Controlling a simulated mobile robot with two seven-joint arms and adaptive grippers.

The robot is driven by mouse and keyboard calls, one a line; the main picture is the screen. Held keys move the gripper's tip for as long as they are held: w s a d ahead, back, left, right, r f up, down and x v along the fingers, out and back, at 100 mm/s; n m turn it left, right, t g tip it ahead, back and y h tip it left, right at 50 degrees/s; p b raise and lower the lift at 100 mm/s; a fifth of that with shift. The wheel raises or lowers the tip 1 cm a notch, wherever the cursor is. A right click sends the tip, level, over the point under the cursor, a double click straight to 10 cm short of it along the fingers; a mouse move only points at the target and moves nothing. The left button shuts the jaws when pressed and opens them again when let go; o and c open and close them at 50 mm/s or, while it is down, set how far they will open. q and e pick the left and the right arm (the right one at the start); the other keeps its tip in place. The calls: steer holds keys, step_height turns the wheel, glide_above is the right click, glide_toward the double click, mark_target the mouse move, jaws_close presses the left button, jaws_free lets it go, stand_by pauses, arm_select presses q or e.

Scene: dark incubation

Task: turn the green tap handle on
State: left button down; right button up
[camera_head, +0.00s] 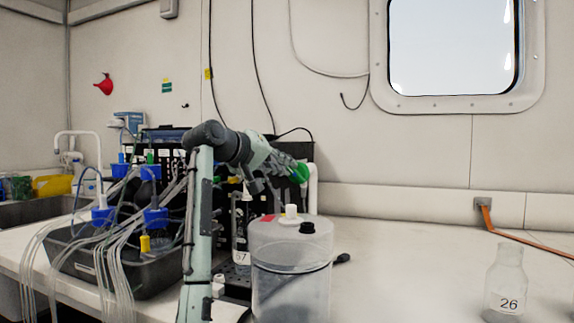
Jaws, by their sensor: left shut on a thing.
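The green tap handle (299,173) is a small bright green piece at the middle of the view, at the end of my left gripper (286,171). My left arm rises from the lower left and bends to the right towards it. The gripper is shut on the green handle, and its fingers hide part of it. A white upright pipe (313,187) stands just to the right of the handle. I cannot tell from here how far the handle is turned. My right gripper is not in view.
A large translucent container (290,262) with white and black caps stands below the gripper. A dark tray (75,265) with tubed bottles is at left. A flask marked 26 (506,285) stands at right. The bench (410,250) between container and flask is clear.

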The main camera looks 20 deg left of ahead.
arm_select(q)
steer(key=n+h, duration=0.1)
steer(key=f+n+t, duration=0.1)
steer(key=n, duration=0.1)
steer(key=shift+a+n+h, duration=0.3)
steer(key=shift+a+h, duration=0.05)
steer(key=shift+h, duration=0.05)
steer(key=shift+f, duration=0.1)
stand_by(0.4)
steer(key=c, duration=1.6)
jaws_free()
steer(key=v, duration=1.2)
steer(key=shift+f, duration=0.1)
